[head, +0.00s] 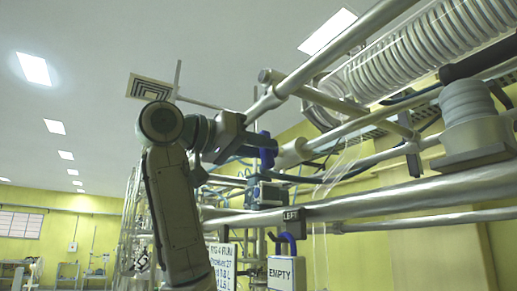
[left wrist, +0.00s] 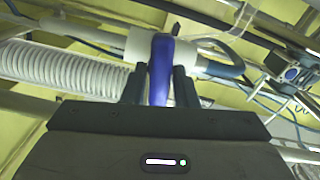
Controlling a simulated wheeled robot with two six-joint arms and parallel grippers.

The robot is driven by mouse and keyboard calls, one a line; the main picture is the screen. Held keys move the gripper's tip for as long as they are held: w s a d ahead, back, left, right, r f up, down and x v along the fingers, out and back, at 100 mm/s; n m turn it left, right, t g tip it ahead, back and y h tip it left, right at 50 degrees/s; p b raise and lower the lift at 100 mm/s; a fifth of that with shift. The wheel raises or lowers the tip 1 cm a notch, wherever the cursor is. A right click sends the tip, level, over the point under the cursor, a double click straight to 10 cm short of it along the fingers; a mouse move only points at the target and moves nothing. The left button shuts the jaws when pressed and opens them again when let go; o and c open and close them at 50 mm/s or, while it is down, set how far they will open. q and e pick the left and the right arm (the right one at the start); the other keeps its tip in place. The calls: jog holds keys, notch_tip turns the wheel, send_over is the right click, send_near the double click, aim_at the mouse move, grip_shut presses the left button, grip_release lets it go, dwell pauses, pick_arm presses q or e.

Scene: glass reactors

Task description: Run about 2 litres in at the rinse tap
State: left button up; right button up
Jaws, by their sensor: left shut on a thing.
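My left gripper (head: 268,144) is raised among the pipes and shut on a blue tap handle (left wrist: 160,72). In the left wrist view the handle stands between the two dark fingers of my gripper (left wrist: 160,88). It joins a white fitting (left wrist: 140,42) on the pipework. In the head view part of the blue handle (head: 266,158) shows at the fingertips, the rest hidden by the gripper. I cannot tell whether the tap is open, and no water level shows. My right gripper is not in view.
Thick metal rails (head: 400,199) cross on the right, one with a LEFT label (head: 291,215). A coiled glass condenser (head: 430,45) is at the upper right. An EMPTY sign (head: 281,274) and a printed sheet (head: 222,268) are below. A ribbed white hose (left wrist: 60,68) runs close to the gripper.

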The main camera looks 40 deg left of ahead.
pick_arm(q)
jog(key=shift+m, duration=1.3)
jog(key=o, duration=0.9)
jog(key=shift+c, duration=0.2)
jog(key=b+v, duration=1)
jog(key=b, duration=0.3)
jog(key=shift+s+a, duration=0.15)
jog(key=shift+s, duration=0.15)
jog(key=shift+w+f, duration=0.1)
